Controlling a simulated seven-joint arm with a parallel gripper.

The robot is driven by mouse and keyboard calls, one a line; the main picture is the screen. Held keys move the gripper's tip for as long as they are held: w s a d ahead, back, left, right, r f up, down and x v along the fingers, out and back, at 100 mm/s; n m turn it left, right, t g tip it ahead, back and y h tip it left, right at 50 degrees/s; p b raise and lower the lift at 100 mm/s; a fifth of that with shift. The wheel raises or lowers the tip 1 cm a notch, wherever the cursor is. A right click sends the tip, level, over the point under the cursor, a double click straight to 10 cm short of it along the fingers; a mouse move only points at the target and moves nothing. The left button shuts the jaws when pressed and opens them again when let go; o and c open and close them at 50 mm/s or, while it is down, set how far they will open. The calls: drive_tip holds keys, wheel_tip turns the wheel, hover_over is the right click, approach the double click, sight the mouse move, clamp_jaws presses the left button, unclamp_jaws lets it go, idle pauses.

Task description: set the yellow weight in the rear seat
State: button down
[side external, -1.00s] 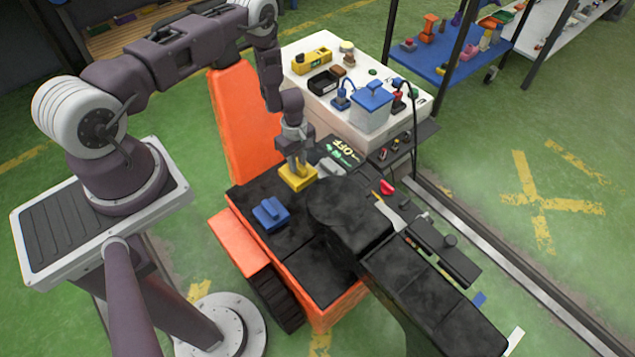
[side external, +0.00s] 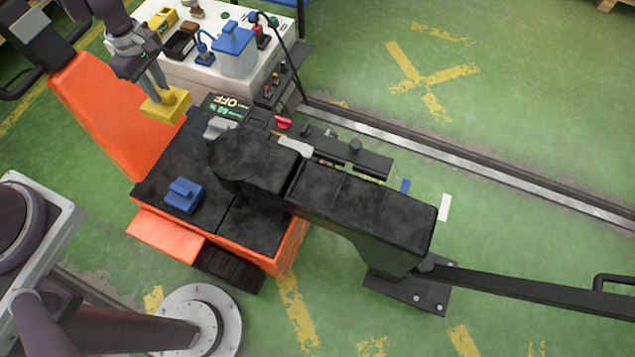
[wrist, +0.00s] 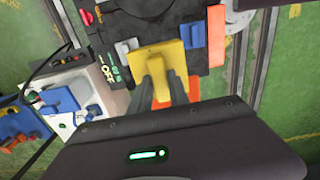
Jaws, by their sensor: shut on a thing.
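My gripper (side external: 158,88) is shut on the yellow weight (side external: 169,106) and holds it up in front of the orange upright panel, above the black deck (side external: 236,232). In the wrist view the two fingers (wrist: 163,88) grip the yellow weight (wrist: 168,60), which hides part of the deck below. A blue weight (side external: 184,195) sits on the deck's near left part. A grey weight (side external: 221,127) sits at the deck's far side, beside the black turntable arm (side external: 365,205). I cannot make out which spot is the rear seat.
The orange panel (side external: 112,112) stands close to the held weight. A white bench (side external: 180,72) with a blue-lidded container (side external: 233,48) and small items is behind. A display reading OFF (side external: 227,106) lies by the grey weight. A steel rail (side external: 440,155) crosses the floor.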

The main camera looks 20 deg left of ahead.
wheel_tip(320, 180, up, 2)
drive_tip(key=shift+w+d, duration=0.2)
drive_tip(key=shift+d, duration=0.15)
drive_tip(key=w+d+m, duration=0.2)
drive_tip(key=d+m, duration=0.5)
drive_tip(key=d, duration=0.7)
drive_tip(key=w+d+m, duration=0.2)
drive_tip(key=d+m, duration=0.4)
drive_tip(key=d, duration=0.9)
drive_tip(key=s+d+f+m, duration=0.1)
drive_tip(key=s+d+m, duration=0.35)
drive_tip(key=d, duration=0.65)
drive_tip(key=shift+m, duration=0.35)
drive_tip(key=f, duration=1.4)
drive_tip(key=shift+w, duration=0.3)
drive_tip(key=shift+a, duration=0.1)
drive_tip(key=c, duration=1.3)
unclamp_jaws()
drive_tip(key=shift+f, duration=0.15)
drive_tip(key=shift+o, duration=0.2)
